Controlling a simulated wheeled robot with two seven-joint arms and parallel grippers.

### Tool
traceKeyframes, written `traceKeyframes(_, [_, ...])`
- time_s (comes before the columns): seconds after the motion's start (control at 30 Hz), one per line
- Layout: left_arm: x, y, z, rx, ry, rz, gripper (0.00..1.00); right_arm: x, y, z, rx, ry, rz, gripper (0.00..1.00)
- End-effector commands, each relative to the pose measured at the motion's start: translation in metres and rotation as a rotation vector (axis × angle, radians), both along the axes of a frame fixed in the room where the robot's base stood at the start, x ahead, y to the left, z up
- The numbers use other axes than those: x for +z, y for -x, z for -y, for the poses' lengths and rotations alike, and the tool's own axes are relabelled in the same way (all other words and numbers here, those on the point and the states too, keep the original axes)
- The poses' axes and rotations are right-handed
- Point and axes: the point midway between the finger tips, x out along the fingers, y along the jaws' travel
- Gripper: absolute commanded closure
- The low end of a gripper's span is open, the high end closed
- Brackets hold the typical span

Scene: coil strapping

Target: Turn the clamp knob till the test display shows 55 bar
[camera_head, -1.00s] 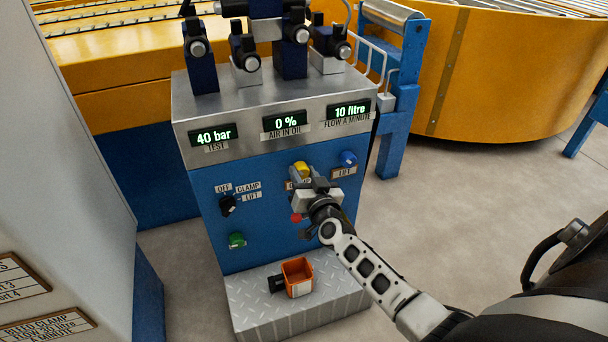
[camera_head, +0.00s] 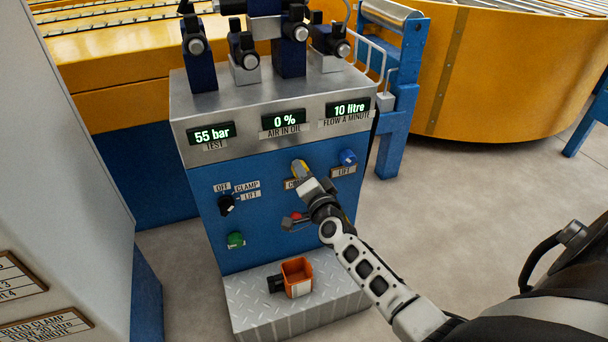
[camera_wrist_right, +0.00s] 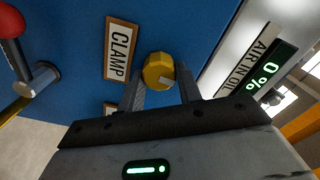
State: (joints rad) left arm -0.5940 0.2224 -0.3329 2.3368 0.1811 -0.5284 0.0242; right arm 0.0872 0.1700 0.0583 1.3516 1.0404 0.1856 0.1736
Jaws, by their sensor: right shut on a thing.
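The test display (camera_head: 211,134) on the blue cabinet reads 55 bar. The yellow clamp knob (camera_head: 299,168) is on the cabinet front, partly hidden by my gripper; it also shows in the right wrist view (camera_wrist_right: 157,69) beside the CLAMP label (camera_wrist_right: 121,50). My right gripper (camera_head: 306,180) is shut on the clamp knob, with its two fingers on either side of it in the wrist view (camera_wrist_right: 160,88). My left gripper is not in view.
The blue lift knob (camera_head: 347,157) is close to the right of the clamp knob. A black selector (camera_head: 227,204), a green button (camera_head: 235,240) and a red-ended lever (camera_head: 295,217) are lower down. An orange container (camera_head: 297,277) stands on the metal step (camera_head: 250,312).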

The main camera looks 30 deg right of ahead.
Motion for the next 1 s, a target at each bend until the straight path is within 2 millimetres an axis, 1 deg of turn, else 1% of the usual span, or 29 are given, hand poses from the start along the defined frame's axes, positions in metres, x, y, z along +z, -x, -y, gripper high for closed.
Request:
traceKeyframes(0.2, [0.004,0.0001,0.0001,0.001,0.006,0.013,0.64,-0.0015,0.0008,-0.0001,0.0,-0.05,0.01,0.88])
traceKeyframes(0.67, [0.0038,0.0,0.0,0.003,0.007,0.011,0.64,-0.0016,0.0008,-0.0001,0.0,-0.06,0.012,0.88])
traceKeyframes(0.7, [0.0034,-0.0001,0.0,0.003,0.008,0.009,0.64,-0.0016,0.0008,-0.0001,0.001,-0.059,0.011,0.57])
traceKeyframes(0.73, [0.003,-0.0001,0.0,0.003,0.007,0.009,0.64,-0.0016,0.0008,-0.0001,0.0,-0.059,0.012,0.49])
traceKeyframes(0.77, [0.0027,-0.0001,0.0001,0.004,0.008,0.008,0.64,-0.0015,0.0008,-0.0001,0.0,-0.059,0.012,0.44])
traceKeyframes(1.0, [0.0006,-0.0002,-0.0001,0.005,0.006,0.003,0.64,-0.0008,0.0005,-0.0001,0.0,-0.059,0.013,0.44])
